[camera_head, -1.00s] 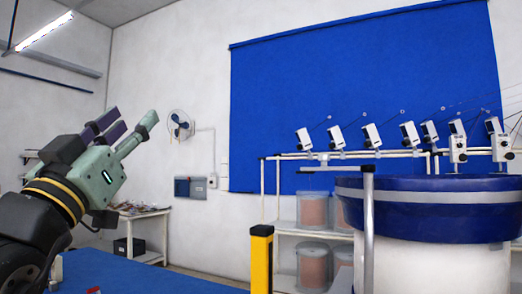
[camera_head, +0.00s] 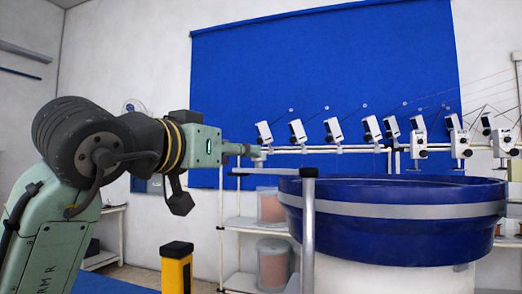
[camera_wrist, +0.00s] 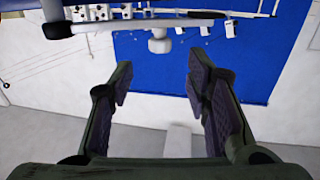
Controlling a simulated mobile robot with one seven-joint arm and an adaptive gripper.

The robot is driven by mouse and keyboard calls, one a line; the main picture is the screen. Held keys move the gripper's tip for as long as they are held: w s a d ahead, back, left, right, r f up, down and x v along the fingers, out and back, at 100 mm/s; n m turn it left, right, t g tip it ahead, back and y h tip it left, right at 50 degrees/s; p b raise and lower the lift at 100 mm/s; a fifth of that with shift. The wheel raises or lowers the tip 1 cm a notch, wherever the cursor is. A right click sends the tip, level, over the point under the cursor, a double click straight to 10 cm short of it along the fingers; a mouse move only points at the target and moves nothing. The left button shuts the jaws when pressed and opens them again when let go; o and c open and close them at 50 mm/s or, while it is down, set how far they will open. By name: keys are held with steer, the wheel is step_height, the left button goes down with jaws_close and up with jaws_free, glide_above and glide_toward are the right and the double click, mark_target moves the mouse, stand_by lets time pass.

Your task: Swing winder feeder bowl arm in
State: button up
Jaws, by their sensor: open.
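The feeder bowl (camera_head: 400,222) is dark blue with a grey band and stands at the right in the head view. In front of it is a grey post (camera_head: 308,225) with a thin arm (camera_head: 275,172) reaching left from its top, seemingly the bowl arm. In the wrist view the arm (camera_wrist: 105,25) crosses the top, with a pale rounded knob (camera_wrist: 158,42) on it. My gripper (camera_head: 240,149) points right, just left of the bowl near the arm's outer end. In the wrist view my gripper (camera_wrist: 158,75) is open and empty, with the knob beyond its fingertips.
A yellow post (camera_head: 176,272) with a black top stands below my arm. A rail with several white camera-like units (camera_head: 334,130) runs behind the bowl, before a blue wall panel (camera_head: 320,60). Shelving behind holds copper-coloured spools (camera_head: 272,262).

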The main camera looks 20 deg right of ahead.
steer(key=p+x, duration=0.2)
steer(key=x, duration=0.6)
steer(key=shift+w+d, duration=0.2)
steer(key=shift+w, duration=0.05)
steer(key=shift+c, duration=0.5)
jaws_close()
